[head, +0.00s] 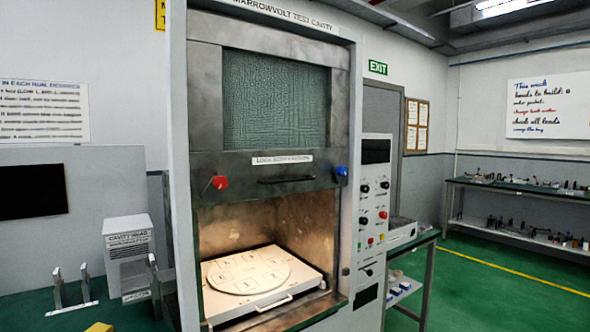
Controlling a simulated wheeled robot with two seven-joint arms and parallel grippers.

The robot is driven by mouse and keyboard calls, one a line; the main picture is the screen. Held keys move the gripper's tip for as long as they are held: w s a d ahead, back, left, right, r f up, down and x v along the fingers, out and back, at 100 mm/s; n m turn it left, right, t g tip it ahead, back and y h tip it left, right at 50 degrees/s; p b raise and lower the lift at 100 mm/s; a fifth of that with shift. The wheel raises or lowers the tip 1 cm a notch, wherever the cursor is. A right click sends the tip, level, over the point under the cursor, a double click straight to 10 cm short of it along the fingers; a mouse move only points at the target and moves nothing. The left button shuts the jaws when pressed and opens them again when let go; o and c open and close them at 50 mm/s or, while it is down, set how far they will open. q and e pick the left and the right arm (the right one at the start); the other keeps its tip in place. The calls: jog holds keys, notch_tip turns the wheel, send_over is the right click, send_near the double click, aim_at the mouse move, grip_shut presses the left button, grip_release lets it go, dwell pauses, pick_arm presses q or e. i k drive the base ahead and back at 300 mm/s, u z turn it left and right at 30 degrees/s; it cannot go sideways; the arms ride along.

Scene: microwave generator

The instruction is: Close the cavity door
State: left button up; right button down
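The cavity door (205,110) is a dark steel panel with a greenish mesh window (275,100), in the upper part of the tall test cabinet. It is raised, and the cavity opening (300,222) below it is uncovered. A dark bar handle (286,179) runs across its lower part, under a white label. A red knob (219,182) sits at its lower left and a blue knob (341,172) at its lower right. Inside the lit cavity lies a pale tray (222,310) with a round marked plate (248,272) and a front handle. Neither gripper is in view.
A control panel (375,200) with knobs flanks the cabinet on the right, with a green-topped side table (425,238) beyond. At left, a green bench (30,305) carries metal upright brackets (72,290) and a grey labelled box (130,240). Open green floor lies at right.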

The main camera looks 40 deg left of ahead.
aim_at(252, 175)
jog(key=u, duration=1.55)
